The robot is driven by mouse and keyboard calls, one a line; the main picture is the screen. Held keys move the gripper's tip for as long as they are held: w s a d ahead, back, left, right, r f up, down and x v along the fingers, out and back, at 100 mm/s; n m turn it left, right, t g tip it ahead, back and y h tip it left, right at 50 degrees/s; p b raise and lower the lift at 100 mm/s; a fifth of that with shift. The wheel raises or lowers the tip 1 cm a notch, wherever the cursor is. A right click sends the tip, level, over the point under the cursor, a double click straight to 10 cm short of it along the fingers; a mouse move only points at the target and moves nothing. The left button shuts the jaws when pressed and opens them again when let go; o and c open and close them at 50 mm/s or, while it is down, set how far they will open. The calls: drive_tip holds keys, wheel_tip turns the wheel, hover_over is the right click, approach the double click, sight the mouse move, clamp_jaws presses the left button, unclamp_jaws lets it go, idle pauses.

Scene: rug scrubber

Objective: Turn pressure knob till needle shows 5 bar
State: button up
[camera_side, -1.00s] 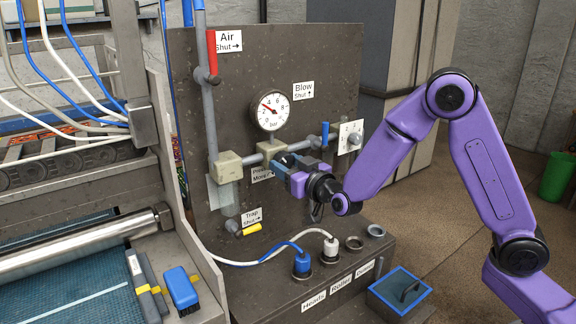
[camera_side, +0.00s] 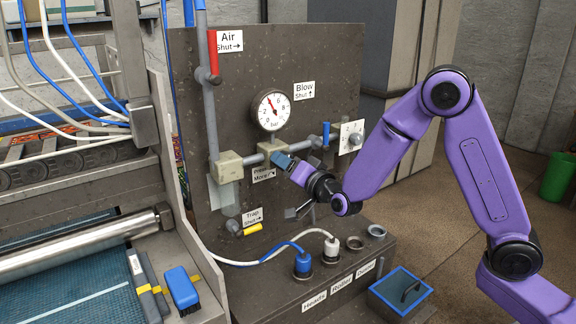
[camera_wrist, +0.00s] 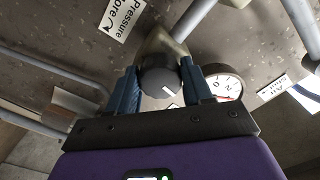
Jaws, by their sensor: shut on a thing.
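The pressure gauge (camera_side: 271,110) is a round white dial on the dark panel. Its red needle points up and slightly left, at about 4. The dark round pressure knob (camera_wrist: 158,82) with a white mark sits between my two blue fingers in the wrist view. My gripper (camera_wrist: 160,88) is shut on it. In the side view, my gripper (camera_side: 281,162) is just below the gauge and hides the knob.
A red air lever (camera_side: 212,52) is up and left of the gauge. A blue-handled valve (camera_side: 326,134) is to the right. A yellow trap lever (camera_side: 253,229) and cabled plugs (camera_side: 302,263) are below.

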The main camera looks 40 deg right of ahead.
drive_tip(key=shift+a+m, duration=0.1)
drive_tip(key=shift+m, duration=0.3)
drive_tip(key=o, duration=1)
drive_tip(key=shift+s, duration=8.7)
